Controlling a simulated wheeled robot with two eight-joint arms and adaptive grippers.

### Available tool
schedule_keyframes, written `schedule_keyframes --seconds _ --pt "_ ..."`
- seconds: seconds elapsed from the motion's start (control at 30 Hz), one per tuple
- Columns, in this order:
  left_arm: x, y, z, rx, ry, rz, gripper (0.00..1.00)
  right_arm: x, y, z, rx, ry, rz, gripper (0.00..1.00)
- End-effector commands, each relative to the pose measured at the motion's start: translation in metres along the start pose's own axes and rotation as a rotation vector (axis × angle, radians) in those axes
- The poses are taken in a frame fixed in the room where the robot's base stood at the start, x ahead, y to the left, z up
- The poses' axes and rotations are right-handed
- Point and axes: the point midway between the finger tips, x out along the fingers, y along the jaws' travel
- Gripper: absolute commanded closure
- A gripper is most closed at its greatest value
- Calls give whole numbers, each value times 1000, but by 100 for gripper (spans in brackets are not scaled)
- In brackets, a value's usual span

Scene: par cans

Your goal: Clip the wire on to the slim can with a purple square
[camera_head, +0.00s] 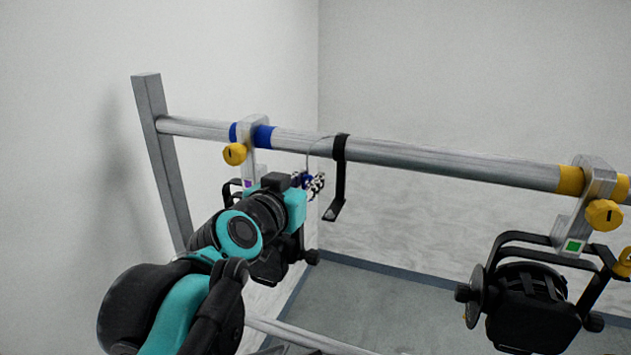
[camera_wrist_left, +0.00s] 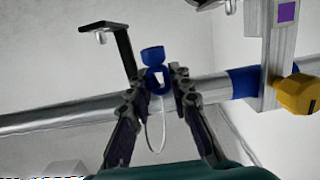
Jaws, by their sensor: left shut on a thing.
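The slim can with a purple square hangs at the left of the rail. Its clamp, with the purple square (camera_head: 247,183), shows above my arm, and the can body is largely hidden behind the arm. The purple square (camera_wrist_left: 287,12) shows at the top right of the wrist view. My left gripper (camera_head: 316,184) is below the rail, right of that clamp. It is shut on the blue clip of the wire (camera_wrist_left: 155,76), held between the fingertips. The thin wire (camera_wrist_left: 149,134) loops from the clip between the fingers. My right gripper is out of view.
A metal rail (camera_head: 430,160) runs across on a post (camera_head: 160,140). A black hook (camera_head: 340,175) hangs from it just right of my gripper. Another can (camera_head: 530,295) with a green square hangs at the right. The rail's middle is otherwise free.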

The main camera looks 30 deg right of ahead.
Motion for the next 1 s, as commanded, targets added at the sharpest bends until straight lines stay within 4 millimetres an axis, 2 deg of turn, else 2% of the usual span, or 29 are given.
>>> schedule_keyframes --seconds 1.0 --pt "0 -54 1 -1 2 -1 100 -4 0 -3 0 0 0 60"
